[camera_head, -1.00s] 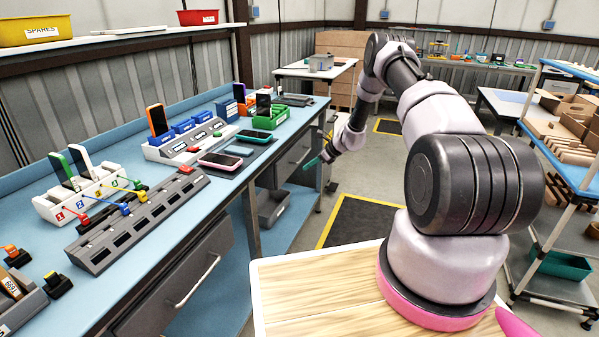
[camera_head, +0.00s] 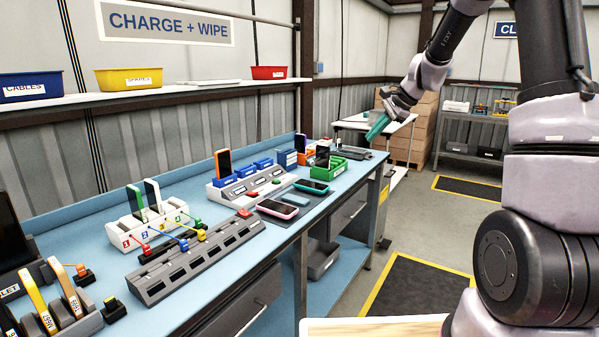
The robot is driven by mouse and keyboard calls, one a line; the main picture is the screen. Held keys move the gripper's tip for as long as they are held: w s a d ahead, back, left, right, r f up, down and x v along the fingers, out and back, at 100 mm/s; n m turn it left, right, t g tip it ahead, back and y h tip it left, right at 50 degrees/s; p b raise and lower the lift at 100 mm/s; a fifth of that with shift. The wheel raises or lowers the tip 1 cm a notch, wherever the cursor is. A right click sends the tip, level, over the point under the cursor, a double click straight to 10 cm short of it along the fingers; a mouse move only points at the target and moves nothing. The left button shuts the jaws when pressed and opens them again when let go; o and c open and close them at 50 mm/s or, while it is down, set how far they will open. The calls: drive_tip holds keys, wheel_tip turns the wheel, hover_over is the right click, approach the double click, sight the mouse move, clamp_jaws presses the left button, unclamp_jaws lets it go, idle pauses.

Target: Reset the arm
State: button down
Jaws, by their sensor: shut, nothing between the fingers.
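My arm (camera_head: 552,140) rises at the right of the view and bends over at the top. My gripper (camera_head: 378,126) hangs at its end, with teal fingers pointing down and left. It is shut and empty. It appears in the air beyond the far end of the blue bench, in front of a white side table in the picture. Its fingertips are small in this view.
The blue bench (camera_head: 100,265) on the left holds a white charging rack (camera_head: 150,225), a grey slotted strip (camera_head: 195,262), a grey dock (camera_head: 248,183) and several phones. A shelf (camera_head: 200,89) with bins is above. Floor mats (camera_head: 425,290) lie in the open aisle.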

drive_tip(key=s+r+n+t+h, duration=0.1)
drive_tip(key=s+r+n, duration=0.2)
drive_tip(key=s+r, duration=0.45)
drive_tip(key=s+r+n+h, duration=0.15)
drive_tip(key=s+r, duration=0.25)
drive_tip(key=s, duration=0.6)
drive_tip(key=s+d+n+t+h, duration=0.1)
drive_tip(key=s+n, duration=0.4)
drive_tip(key=s, duration=1)
drive_tip(key=shift+s+d+t, duration=0.4)
drive_tip(key=shift+d, duration=0.25)
drive_tip(key=shift+r+h, duration=0.1)
drive_tip(key=shift+h, duration=0.15)
